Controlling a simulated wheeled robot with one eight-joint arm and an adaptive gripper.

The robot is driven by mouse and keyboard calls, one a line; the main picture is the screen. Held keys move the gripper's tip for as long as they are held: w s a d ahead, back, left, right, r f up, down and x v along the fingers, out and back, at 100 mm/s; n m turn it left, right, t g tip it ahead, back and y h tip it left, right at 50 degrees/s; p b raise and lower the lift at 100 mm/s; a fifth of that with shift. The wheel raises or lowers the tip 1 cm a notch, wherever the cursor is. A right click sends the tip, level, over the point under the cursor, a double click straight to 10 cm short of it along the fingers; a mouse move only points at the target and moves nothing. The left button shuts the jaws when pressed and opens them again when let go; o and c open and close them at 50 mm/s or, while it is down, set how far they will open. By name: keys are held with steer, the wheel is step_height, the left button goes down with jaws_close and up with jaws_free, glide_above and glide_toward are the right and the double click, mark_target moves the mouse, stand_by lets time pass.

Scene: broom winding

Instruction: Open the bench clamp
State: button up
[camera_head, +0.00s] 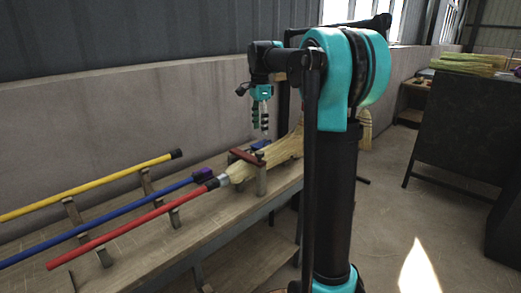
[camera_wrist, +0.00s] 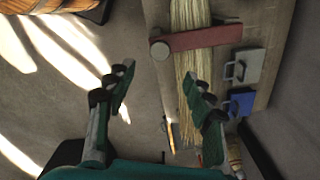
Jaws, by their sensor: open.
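The bench clamp shows as a dull red bar (camera_head: 247,157) lying across the broom straw on the bench. In the wrist view the clamp bar (camera_wrist: 205,38) crosses the pale bristles (camera_wrist: 190,22), with a grey round piece at its left end. The bar looks closed over the straw. My gripper (camera_head: 264,127) hangs above the bench near the clamp, fingers pointing down. In the wrist view my gripper (camera_wrist: 158,72) is open and empty, with its fingers spread and the clamp beyond the fingertips. I see no contact with the clamp.
The broom's red handle (camera_head: 135,230) runs left along the bench (camera_head: 225,215), beside a blue handle (camera_head: 100,225) and a yellow handle (camera_head: 90,187) on short posts. A blue object (camera_wrist: 241,102) and a grey one (camera_wrist: 245,66) lie by the clamp. A wall stands behind.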

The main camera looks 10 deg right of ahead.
mark_target(260, 152)
step_height(260, 152, down, 10)
steer(key=shift+r, duration=0.1)
stand_by(0.4)
jaws_close()
